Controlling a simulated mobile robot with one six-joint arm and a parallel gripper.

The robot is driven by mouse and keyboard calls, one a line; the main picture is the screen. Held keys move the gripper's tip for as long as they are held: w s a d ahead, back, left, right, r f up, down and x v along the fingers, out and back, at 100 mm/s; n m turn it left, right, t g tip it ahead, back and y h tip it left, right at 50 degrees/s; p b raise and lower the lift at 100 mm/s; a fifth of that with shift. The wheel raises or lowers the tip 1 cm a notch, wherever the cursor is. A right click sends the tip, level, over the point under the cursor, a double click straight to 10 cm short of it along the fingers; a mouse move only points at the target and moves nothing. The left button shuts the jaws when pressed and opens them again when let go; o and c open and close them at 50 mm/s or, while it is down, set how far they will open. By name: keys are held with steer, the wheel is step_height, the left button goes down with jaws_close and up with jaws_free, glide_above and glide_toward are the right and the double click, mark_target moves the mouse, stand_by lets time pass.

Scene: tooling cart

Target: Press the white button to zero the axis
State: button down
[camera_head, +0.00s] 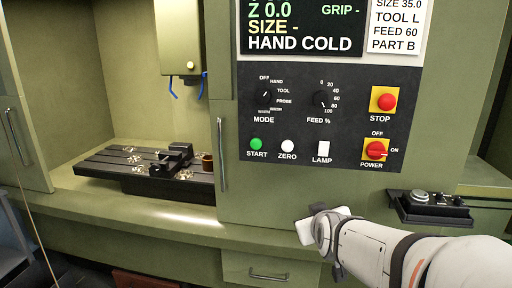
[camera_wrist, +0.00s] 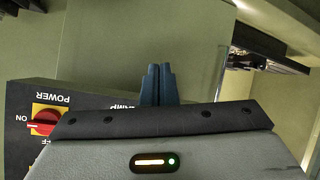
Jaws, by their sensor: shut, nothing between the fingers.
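The white ZERO button (camera_head: 288,147) is a round button on the dark control panel (camera_head: 270,110), between the green START button (camera_head: 256,145) and the white LAMP switch (camera_head: 323,149). My gripper (camera_head: 316,214) is below the panel and lower right of the ZERO button, apart from it. Its fingers are hidden behind the hand in the head view. In the wrist view its two dark fingers (camera_wrist: 158,70) are together and empty, in front of the plain green cabinet face. The ZERO button is not visible in the wrist view.
A red STOP button (camera_head: 387,101) and red POWER switch (camera_head: 375,149) sit at the panel's right. The POWER switch also shows in the wrist view (camera_wrist: 42,122). A vertical door handle (camera_head: 221,150) is left of the panel. A small tray (camera_head: 400,208) is at right.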

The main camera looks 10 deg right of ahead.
steer(key=w+a+r+n+t+y, duration=0.5)
steer(key=a+r+n+t+y, duration=0.1)
steer(key=r+y, duration=0.4)
steer(key=shift+w+r+n+t+y, duration=0.15)
steer(key=shift+r+n+t+y, duration=0.35)
steer(key=shift+n, duration=0.8)
steer(key=shift+w+f+t, duration=0.1)
steer(key=shift+w+t, duration=0.05)
steer(key=shift+t, duration=0.15)
steer(key=p, duration=0.1)
glide_toward(284, 145)
steer(key=w+a+r, duration=0.2)
steer(key=w+a, duration=0.1)
steer(key=a, duration=0.1)
steer(key=shift+w+d, duration=0.2)
steer(key=shift+w, duration=0.35)
steer(key=shift+w+d+f+b, duration=0.1)
steer(key=shift+w+b, duration=0.1)
steer(key=shift+b, duration=0.1)
steer(key=shift+w+d+b, duration=0.25)
steer(key=shift+w+b, duration=0.2)
steer(key=shift+w, duration=0.2)
stand_by(1.3)
